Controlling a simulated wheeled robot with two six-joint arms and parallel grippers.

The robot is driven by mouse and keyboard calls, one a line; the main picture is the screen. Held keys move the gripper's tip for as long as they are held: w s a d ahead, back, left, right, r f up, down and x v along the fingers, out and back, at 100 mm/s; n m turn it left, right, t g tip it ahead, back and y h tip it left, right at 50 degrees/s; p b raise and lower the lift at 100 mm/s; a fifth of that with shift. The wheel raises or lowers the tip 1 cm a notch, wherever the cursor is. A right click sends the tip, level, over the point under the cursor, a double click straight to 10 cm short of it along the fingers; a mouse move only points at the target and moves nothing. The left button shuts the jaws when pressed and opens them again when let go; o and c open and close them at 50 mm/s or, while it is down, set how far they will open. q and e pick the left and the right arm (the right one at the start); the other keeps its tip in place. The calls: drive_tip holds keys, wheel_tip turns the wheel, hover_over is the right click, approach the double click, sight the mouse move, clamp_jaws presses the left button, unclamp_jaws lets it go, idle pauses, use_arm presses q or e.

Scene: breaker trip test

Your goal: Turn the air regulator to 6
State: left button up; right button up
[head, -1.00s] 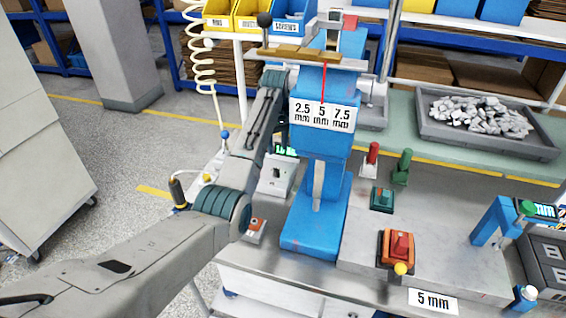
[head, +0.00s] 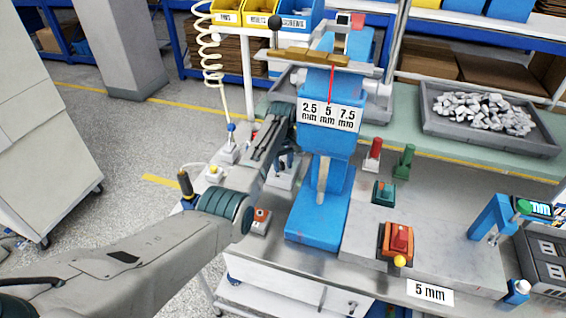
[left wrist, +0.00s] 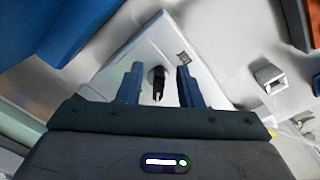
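A pale box with a dark knob (left wrist: 157,82), which looks like the air regulator, fills the middle of the left wrist view. A small dark mark or label (left wrist: 183,58) is on its face, too small to read. In the head view the box (head: 281,181) stands left of the blue press, partly covered by my left arm. My left gripper (left wrist: 159,68) is open, with one finger on each side of the knob and visible gaps between. In the head view my left gripper (head: 287,160) is above the box. My right gripper is not in view.
The blue press (head: 318,225) stands close to the right of my left gripper. An orange button box (head: 261,217) is in front, and a blue-knobbed fitting (head: 231,140) with a coiled hose is behind left. A red-buttoned box (head: 397,240) sits farther right.

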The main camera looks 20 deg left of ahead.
use_arm(q)
clamp_jaws()
drive_tip(key=m+p, duration=0.2)
drive_tip(key=m, duration=0.1)
drive_tip(key=shift+a+r, duration=0.15)
drive_tip(key=shift+r, duration=0.05)
drive_tip(key=m, duration=0.1)
drive_tip(key=m+p, duration=0.1)
drive_tip(key=m, duration=0.1)
drive_tip(key=m+p, duration=0.1)
drive_tip(key=shift+s+a+m, duration=0.1)
drive_tip(key=shift+a+m, duration=0.15)
drive_tip(key=shift+m, duration=0.05)
drive_tip(key=m, duration=0.1)
drive_tip(key=m+p, duration=0.1)
drive_tip(key=m, duration=0.2)
drive_tip(key=shift+a+m, duration=0.25)
drive_tip(key=shift+m, duration=0.05)
drive_tip(key=m, duration=0.5)
drive_tip(key=shift+w+a+m+p, duration=0.25)
drive_tip(key=shift+w+m+p, duration=0.05)
drive_tip(key=shift+p, duration=0.05)
